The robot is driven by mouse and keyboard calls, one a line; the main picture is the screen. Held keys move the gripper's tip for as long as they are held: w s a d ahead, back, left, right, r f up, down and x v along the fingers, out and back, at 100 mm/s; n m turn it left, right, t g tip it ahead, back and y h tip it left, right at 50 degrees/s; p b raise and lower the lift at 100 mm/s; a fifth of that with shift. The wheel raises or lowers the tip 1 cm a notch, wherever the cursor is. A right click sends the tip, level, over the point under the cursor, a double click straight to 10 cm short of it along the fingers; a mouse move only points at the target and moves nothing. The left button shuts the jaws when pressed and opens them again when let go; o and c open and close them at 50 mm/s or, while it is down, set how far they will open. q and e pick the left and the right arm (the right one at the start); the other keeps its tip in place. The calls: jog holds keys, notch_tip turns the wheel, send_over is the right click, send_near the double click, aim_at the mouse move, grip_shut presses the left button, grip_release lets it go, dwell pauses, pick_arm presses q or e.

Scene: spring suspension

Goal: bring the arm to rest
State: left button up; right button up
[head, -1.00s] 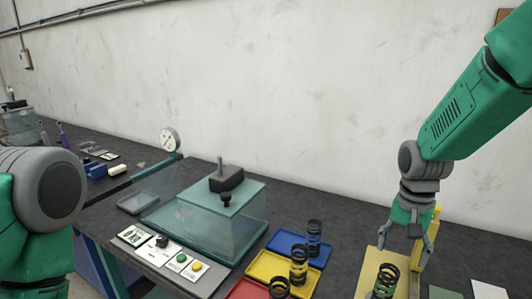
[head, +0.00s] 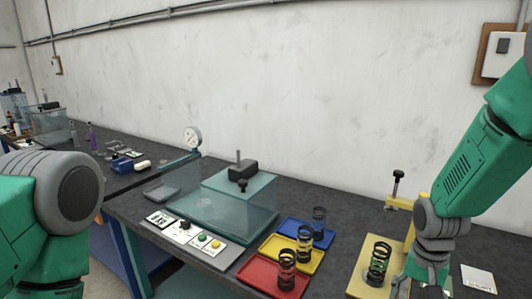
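My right gripper (head: 421,288) hangs at the lower right, its fingers apart, just right of a black spring (head: 379,260) standing upright on a yellow fixture plate (head: 362,283). Its fingertips are at or below the lower picture edge. I see nothing between the fingers. My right arm (head: 470,165) comes down from the upper right. Part of my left arm (head: 60,215) shows at the left edge; its gripper is out of view.
Black springs stand on the blue (head: 292,229), yellow (head: 285,257) and red (head: 262,274) trays. A dial gauge (head: 193,137) stands behind. A white card (head: 479,279) lies at right.

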jog(key=s+a+f+n, duration=0.1)
jog(key=s+f+n, duration=0.2)
jog(key=s+f, duration=1.15)
jog(key=s+a+f+n, duration=0.1)
jog(key=s+f+n, duration=0.25)
jog(key=s, duration=1.25)
jog(key=w+a+f+n+b, duration=0.1)
jog(key=w+f+b, duration=0.2)
jog(key=f+b, duration=0.8)
jog(key=shift+a+t+b, duration=0.3)
jog(key=shift+t+b, duration=0.1)
jog(key=shift+b, duration=0.2)
